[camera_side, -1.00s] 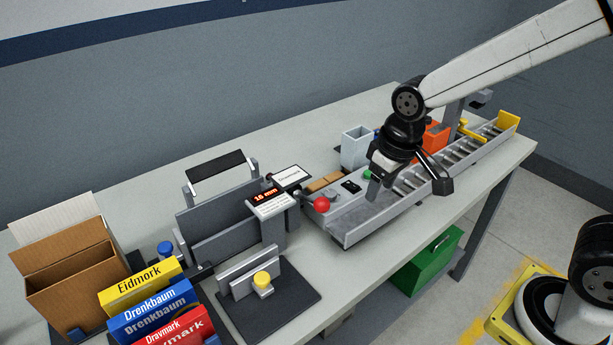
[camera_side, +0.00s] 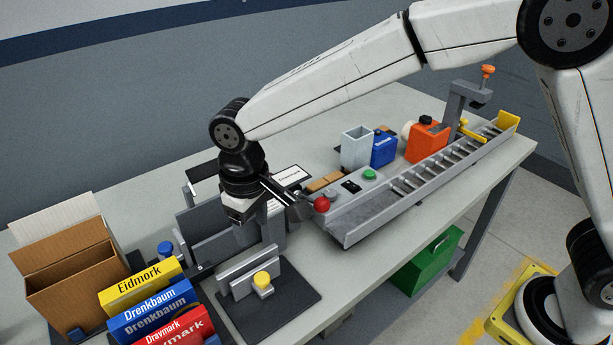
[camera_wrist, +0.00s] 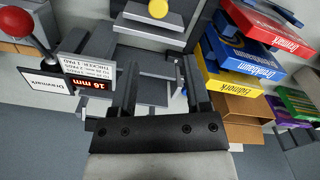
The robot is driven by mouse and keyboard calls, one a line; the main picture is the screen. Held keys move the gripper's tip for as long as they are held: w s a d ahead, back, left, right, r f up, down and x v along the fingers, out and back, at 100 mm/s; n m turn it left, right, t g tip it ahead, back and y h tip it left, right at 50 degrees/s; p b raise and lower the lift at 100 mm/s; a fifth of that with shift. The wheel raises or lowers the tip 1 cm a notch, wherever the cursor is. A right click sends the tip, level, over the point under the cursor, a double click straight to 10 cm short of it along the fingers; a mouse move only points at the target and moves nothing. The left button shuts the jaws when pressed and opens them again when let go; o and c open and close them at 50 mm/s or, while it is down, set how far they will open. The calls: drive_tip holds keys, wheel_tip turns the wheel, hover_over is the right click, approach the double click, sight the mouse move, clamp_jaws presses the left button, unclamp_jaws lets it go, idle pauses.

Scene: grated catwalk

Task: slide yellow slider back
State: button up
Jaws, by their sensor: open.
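The yellow slider shows as a round yellow knob (camera_side: 262,281) on a pale base, in front of a grey upright fence (camera_side: 248,270) on a dark plate (camera_side: 292,303). In the wrist view the yellow knob (camera_wrist: 158,8) is at the top edge, beyond my fingertips. My gripper (camera_side: 243,228) points down above and behind the fence, apart from the knob. In the wrist view my gripper (camera_wrist: 160,68) has its two dark fingers spread, with nothing between them. In the side view my gripper hides part of the grey fixture and the display.
Yellow, blue and red boxes (camera_side: 150,283) stand left of the plate, near an open cardboard box (camera_side: 70,262). A red ball knob (camera_side: 322,203) and a roller conveyor (camera_side: 415,180) are to the right. The 16 mm display (camera_wrist: 88,85) is close on the left.

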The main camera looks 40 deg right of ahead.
hover_over(262, 277)
wheel_tip(262, 277, down, 6)
idle(0.3)
drive_tip(key=shift+f, duration=3.9)
